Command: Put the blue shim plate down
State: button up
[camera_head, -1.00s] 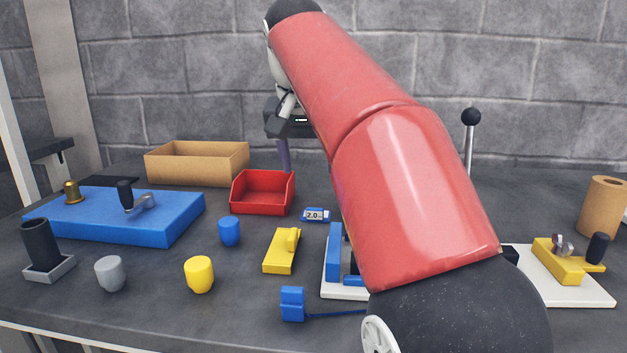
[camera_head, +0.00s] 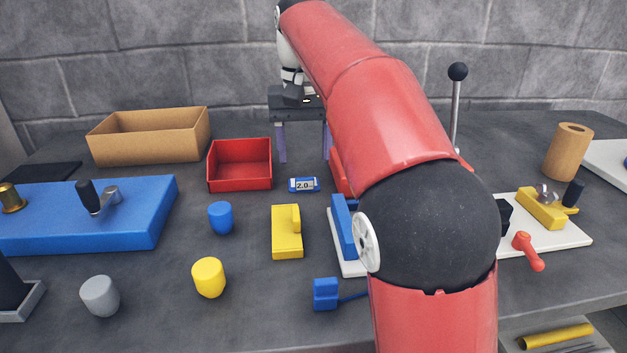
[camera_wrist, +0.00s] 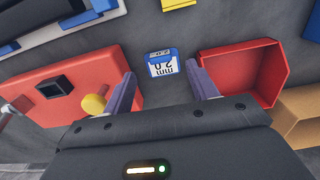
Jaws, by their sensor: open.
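The blue shim plate (camera_head: 304,185), with a white label reading 2.0, lies flat on the dark table, just right of the red bin. In the wrist view the plate (camera_wrist: 163,63) shows its label "2.0 mm" upside down. My gripper (camera_head: 304,160) is open, its two purple fingers pointing down behind the plate in the head view. In the wrist view my gripper (camera_wrist: 163,80) has a finger on either side of the plate's near end, with gaps to both. Nothing is held between the fingers.
A red open bin (camera_head: 240,165) stands close left of the plate, with a cardboard box (camera_head: 150,137) behind it. A yellow block (camera_head: 287,232) and a blue cup (camera_head: 220,218) stand in front. A red block (camera_wrist: 70,95) lies beside one finger in the wrist view.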

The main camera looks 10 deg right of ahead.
aim_at(305, 179)
notch_tip(305, 179, down, 6)
jog(key=shift+s+b, duration=0.15)
jog(key=shift+b, duration=0.6)
jog(key=c, duration=1.2)
jog(key=shift+o, duration=0.2)
notch_tip(305, 179, up, 10)
jog(key=p, duration=0.2)
